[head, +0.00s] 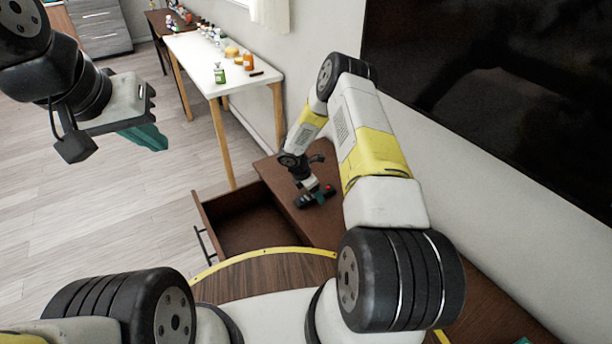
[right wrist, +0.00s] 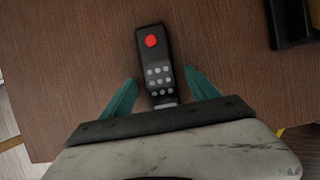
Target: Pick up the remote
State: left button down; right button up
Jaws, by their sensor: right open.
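The remote (right wrist: 157,70) is black with a red button at one end and several grey buttons. It lies on the brown cabinet top in the right wrist view. My right gripper (right wrist: 160,95) is open, with a teal finger on either side of the remote's near part. I cannot tell whether the fingers touch it. In the head view the remote (head: 328,189) shows small at my right gripper (head: 318,196), which points down at the cabinet top. My left gripper (head: 148,136) is raised at the upper left, away from the cabinet, and its opening is unclear.
The brown cabinet (head: 275,172) has an open, empty-looking drawer (head: 240,222) on its left. A black object (right wrist: 288,25) lies near the remote. A white table (head: 205,55) with bottles stands behind. A large black screen (head: 500,80) is on the right wall.

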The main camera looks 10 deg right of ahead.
grip_shut()
jog(key=shift+r, duration=0.1)
